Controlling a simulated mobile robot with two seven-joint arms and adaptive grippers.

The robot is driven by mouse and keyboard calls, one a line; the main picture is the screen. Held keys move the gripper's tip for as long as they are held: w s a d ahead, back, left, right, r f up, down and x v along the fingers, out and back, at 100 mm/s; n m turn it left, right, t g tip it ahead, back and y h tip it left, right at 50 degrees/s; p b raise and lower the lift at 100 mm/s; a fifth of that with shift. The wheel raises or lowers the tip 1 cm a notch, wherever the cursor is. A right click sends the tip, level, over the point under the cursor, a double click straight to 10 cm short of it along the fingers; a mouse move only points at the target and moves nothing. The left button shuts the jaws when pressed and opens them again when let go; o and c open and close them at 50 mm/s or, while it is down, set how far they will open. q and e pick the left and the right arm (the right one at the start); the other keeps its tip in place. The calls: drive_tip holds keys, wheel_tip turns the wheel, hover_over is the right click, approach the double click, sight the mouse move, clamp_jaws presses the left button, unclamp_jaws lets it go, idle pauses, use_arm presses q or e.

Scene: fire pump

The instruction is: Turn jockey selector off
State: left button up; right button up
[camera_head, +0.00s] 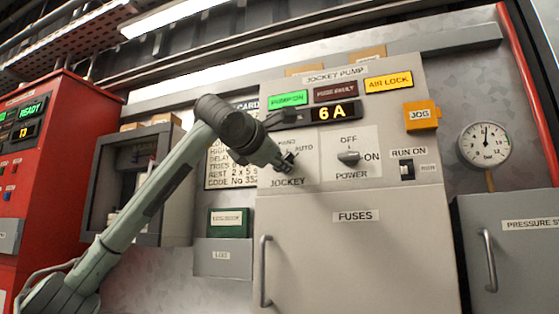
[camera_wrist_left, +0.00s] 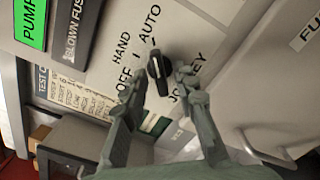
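The jockey selector (camera_wrist_left: 158,74) is a black knob with a white line, on a pale plate marked HAND, OFF, AUTO and JOCKEY. In the left wrist view its white line runs roughly up the picture; I cannot tell exactly which mark it points to. My left gripper (camera_wrist_left: 163,84) is open, one finger on each side of the knob, with gaps showing between the fingers and the knob. In the head view the left gripper (camera_head: 287,163) is at the JOCKEY plate and partly hides the selector. My right gripper is not in view.
The power switch (camera_head: 348,157) is right of the selector, with the run-on switch (camera_head: 406,171) farther right. The FUSES door (camera_head: 356,245) with its vertical handle (camera_head: 265,270) is below. A lit 6A display (camera_head: 333,112) is above. A green logbook (camera_head: 229,221) sits left.

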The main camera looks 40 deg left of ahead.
use_arm(q)
clamp_jaws()
